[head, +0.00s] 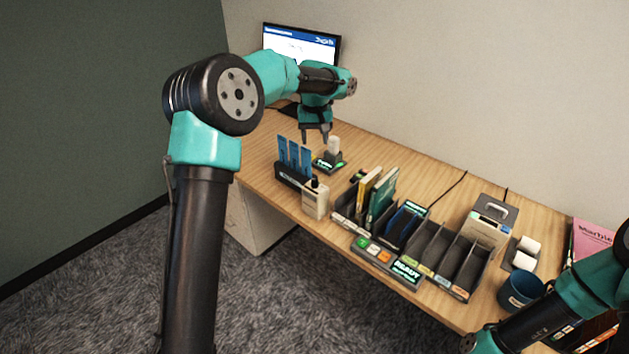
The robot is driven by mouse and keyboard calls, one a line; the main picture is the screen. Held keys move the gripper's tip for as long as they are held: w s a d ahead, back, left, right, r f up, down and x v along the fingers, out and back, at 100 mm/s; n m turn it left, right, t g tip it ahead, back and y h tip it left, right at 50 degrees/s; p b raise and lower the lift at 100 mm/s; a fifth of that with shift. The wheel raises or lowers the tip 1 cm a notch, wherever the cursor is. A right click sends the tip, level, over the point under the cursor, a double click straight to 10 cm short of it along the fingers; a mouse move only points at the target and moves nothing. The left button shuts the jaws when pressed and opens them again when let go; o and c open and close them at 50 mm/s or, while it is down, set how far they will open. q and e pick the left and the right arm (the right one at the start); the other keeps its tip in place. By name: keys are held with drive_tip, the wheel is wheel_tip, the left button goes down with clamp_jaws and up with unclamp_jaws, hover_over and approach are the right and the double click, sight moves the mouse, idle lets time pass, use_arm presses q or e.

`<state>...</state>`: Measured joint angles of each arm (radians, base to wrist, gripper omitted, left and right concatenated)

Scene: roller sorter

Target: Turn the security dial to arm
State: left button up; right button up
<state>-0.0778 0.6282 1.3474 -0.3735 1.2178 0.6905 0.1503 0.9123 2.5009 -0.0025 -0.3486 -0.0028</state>
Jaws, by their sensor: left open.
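A small dark unit with a green-lit label (322,166) and an upright pale knob (333,147) sits on the desk below the monitor; it looks like the security dial, but its markings are too small to read. My left gripper (315,138) is open and points down, just left of the knob in the picture. Its fingers show no object between them, and I cannot tell whether they touch the knob. My right arm comes in at the lower right; its gripper is outside the picture.
A dark holder with blue cards (293,180) and a cream box with a black top (315,200) stand near the dial. Sorter trays (425,250), upright books (381,195), a grey device (490,222) and a blue mug (520,289) fill the right side. The monitor (300,46) stands behind.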

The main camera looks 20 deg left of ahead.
sight(315, 180)
use_arm(q)
wheel_tip(315, 180, down, 17)
drive_tip(key=shift+r, duration=0.1)
idle(0.5)
drive_tip(key=shift+c, duration=0.5)
drive_tip(key=c, duration=0.8)
drive_tip(key=shift+c, duration=0.2)
